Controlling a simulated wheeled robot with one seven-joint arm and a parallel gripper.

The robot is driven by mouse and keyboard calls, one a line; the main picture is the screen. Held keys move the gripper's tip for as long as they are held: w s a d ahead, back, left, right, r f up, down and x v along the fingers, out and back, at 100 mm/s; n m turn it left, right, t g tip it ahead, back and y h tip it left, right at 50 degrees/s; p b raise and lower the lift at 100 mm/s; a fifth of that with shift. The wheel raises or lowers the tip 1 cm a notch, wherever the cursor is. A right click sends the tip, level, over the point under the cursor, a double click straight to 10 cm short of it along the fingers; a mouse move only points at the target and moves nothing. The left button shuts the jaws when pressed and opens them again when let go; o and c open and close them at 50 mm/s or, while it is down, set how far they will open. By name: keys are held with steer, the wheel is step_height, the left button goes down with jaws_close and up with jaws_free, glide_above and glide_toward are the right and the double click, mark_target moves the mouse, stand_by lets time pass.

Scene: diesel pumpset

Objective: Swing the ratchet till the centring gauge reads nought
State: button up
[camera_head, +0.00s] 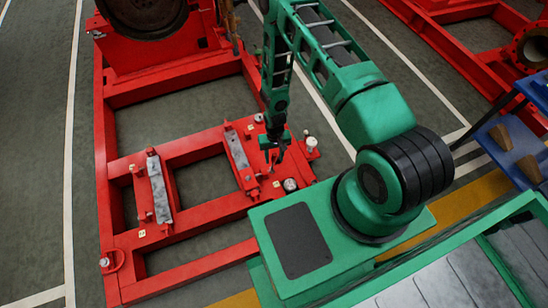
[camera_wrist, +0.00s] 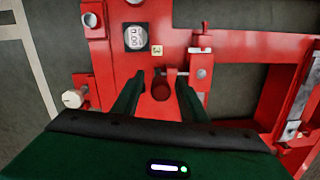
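My gripper (camera_wrist: 160,92) is open, with its two dark green fingers apart over the red frame. Between the fingers are a dark red round part (camera_wrist: 161,90) and a small grey pin; I cannot tell whether the fingers touch them or whether this is the ratchet. The gauge (camera_wrist: 136,38), a dark square face with a white dial, lies beyond the left fingertip; its reading is too small to be sure of. In the head view my gripper (camera_head: 275,150) hangs low over the right part of the frame. A round dial (camera_head: 291,185) sits nearby on the frame, probably the gauge.
The red base frame (camera_head: 180,92) has two grey pads (camera_head: 158,190) on cross rails. A white-capped post (camera_head: 311,145) stands right of my gripper and also shows in the wrist view (camera_wrist: 72,98). A blue stand (camera_head: 512,145) with brown wedges is at far right.

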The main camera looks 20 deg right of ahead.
steer(key=r, duration=0.7)
steer(key=w+r, duration=0.1)
steer(key=r, duration=0.2)
steer(key=shift+d+r, duration=0.25)
steer(key=shift+r, duration=0.1)
stand_by(1.9)
